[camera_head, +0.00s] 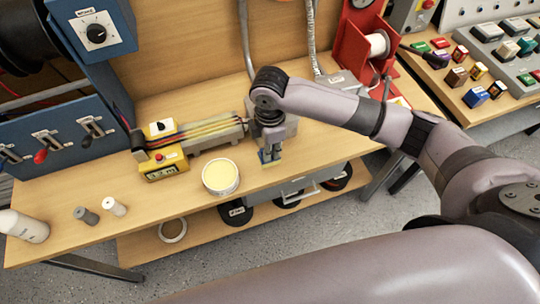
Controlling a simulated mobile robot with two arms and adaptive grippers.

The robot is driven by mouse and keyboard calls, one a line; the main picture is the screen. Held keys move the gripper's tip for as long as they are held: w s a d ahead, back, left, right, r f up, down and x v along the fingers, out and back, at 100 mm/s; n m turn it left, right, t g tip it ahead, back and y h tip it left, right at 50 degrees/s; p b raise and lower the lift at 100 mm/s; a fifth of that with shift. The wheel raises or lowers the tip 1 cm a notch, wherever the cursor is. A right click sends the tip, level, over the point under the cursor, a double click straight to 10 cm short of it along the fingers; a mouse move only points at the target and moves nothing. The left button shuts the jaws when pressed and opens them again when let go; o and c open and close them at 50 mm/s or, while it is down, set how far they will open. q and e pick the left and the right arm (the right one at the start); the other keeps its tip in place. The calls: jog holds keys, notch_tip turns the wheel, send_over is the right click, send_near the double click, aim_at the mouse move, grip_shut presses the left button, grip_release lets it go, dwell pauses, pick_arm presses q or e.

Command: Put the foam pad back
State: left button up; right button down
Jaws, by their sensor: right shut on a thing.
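My right gripper (271,152) points down over the front part of the wooden bench, right of a round tin (220,177) with a pale yellow top. My left gripper is not in view.
A yellow device (160,152) with coloured cables stands behind the tin. A white bottle (24,226), a grey cap (86,216) and a white cap (114,206) are at front left. A red spool stand (362,50) is at back right. The bench front between caps and tin is clear.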

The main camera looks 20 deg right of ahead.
jog(key=shift+f, duration=0.35)
notch_tip(320, 180, down, 3)
jog(key=shift+f, duration=0.2)
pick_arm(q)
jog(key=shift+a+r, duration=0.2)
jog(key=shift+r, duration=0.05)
pick_arm(e)
jog(key=shift+f, duration=0.5)
jog(key=c, duration=1.6)
grip_release()
jog(key=shift+f, duration=0.15)
pick_arm(q)
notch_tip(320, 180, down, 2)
jog(key=shift+b, duration=0.8)
pick_arm(e)
notch_tip(320, 180, up, 12)
jog(key=shift+r, duration=0.2)
jog(key=shift+a, duration=0.1)
